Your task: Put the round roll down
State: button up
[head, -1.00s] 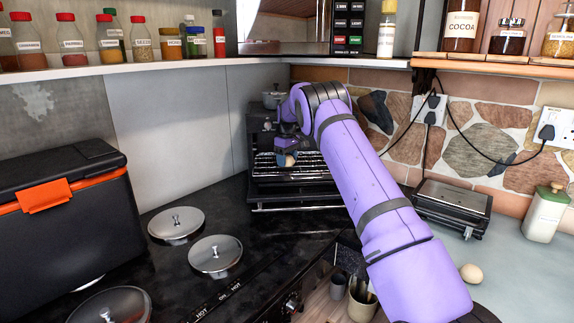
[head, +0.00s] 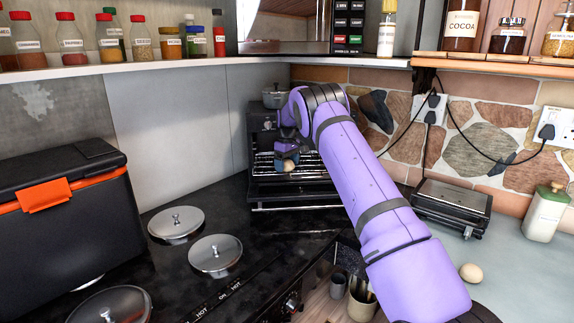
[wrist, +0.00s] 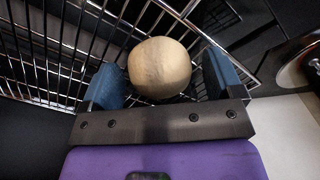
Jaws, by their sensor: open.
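The round roll (wrist: 160,67) is pale and nearly spherical. In the wrist view it sits between the two blue fingers of my gripper (wrist: 163,85), with a narrow gap showing on each side. Wire rack bars show around it, and it appears to rest on them. In the head view the roll (head: 289,165) is small, just below my gripper (head: 287,158), at the wire rack (head: 265,164) of the black oven. My gripper is open around the roll. The roll's underside is hidden.
A second round roll (head: 471,273) lies on the right counter by my arm. Metal lids (head: 215,254) cover the hob in front. A pot (head: 275,96) stands on top of the oven. A black grill (head: 452,205) is at the right, and a black box (head: 75,240) at the left.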

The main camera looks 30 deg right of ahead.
aim_at(287, 160)
notch_tip(287, 160, up, 12)
jog(key=s+a+r+m+t, duration=0.1)
jog(key=s+a+r, duration=0.2)
jog(key=s+r, duration=0.35)
jog(key=s+a+r, duration=0.4)
jog(key=s+r, duration=0.1)
jog(key=r, duration=0.3)
jog(key=s+a+r+m+t, duration=0.1)
jog(key=s+a+r, duration=0.2)
jog(key=s, duration=0.4)
jog(key=s+a+r+t, duration=0.1)
jog(key=s+a+r, duration=0.3)
jog(key=s, duration=0.3)
jog(key=s+a+m+t, duration=0.1)
jog(key=s+a, duration=0.2)
jog(key=s, duration=0.5)
jog(key=s+a, duration=0.2)
jog(key=s, duration=0.7)
jog(key=s+a+f, duration=0.1)
jog(key=s+f, duration=0.3)
jog(key=s, duration=0.4)
jog(key=s+a+f+m+t, duration=0.1)
jog(key=s+a+f, duration=0.1)
jog(key=s+f, duration=0.3)
jog(key=s, duration=0.2)
jog(key=shift+s+f, duration=0.3)
jog(key=shift+s, duration=0.05)
jog(key=shift+a, duration=0.1)
